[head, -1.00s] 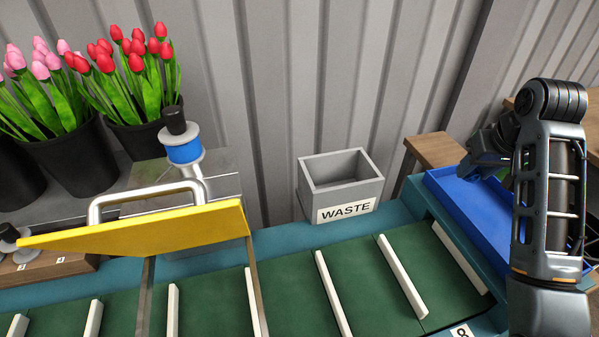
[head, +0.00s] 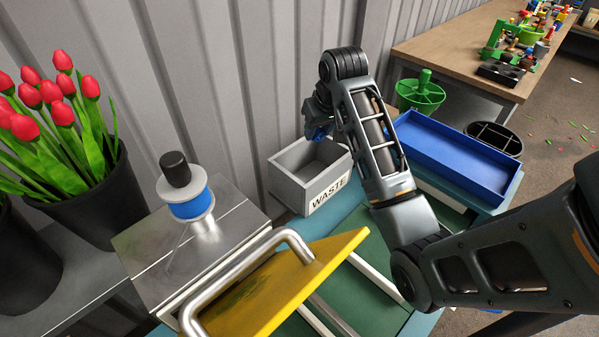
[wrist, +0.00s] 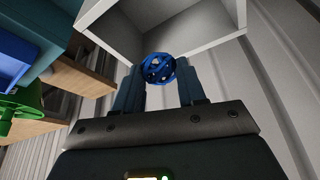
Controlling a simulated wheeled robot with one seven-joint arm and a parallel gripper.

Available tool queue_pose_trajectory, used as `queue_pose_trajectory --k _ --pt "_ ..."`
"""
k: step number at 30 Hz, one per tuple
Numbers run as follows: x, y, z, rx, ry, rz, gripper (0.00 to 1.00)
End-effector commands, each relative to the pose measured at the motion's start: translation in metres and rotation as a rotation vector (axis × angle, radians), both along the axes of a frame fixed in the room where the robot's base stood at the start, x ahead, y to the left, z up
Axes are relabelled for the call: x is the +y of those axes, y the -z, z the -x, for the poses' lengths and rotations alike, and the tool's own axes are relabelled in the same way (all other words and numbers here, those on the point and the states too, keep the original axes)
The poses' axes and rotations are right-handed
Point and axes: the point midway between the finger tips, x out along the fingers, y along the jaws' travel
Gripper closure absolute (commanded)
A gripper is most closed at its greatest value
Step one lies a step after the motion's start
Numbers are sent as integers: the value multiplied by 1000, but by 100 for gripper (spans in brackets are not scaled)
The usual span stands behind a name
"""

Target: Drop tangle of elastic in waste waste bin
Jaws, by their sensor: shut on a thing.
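The tangle of elastic (wrist: 159,68) is a small blue ball of loops in the wrist view. My gripper (wrist: 160,80) is shut on it, one finger on each side. In the wrist view the bin (wrist: 215,45) opens just beyond the tangle.
A yellow panel with a metal handle (head: 300,285) stands in front of the bin. A blue-banded spool post (head: 188,190) and red tulips (head: 45,110) are at the left. A blue tray (head: 450,160) is at the right, before a wooden bench (head: 480,50).

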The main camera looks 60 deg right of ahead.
Motion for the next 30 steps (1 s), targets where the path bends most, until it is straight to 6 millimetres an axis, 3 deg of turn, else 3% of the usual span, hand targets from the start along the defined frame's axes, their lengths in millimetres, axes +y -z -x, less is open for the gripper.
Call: queue_pose_trajectory --k 12,24,25,30 --pt "1 42 1 2 0 -3 89" --pt "0 48 0 0 -1 -1 89" --pt "0 48 0 0 -1 -1 58" --pt "0 48 0 0 -1 -1 42"
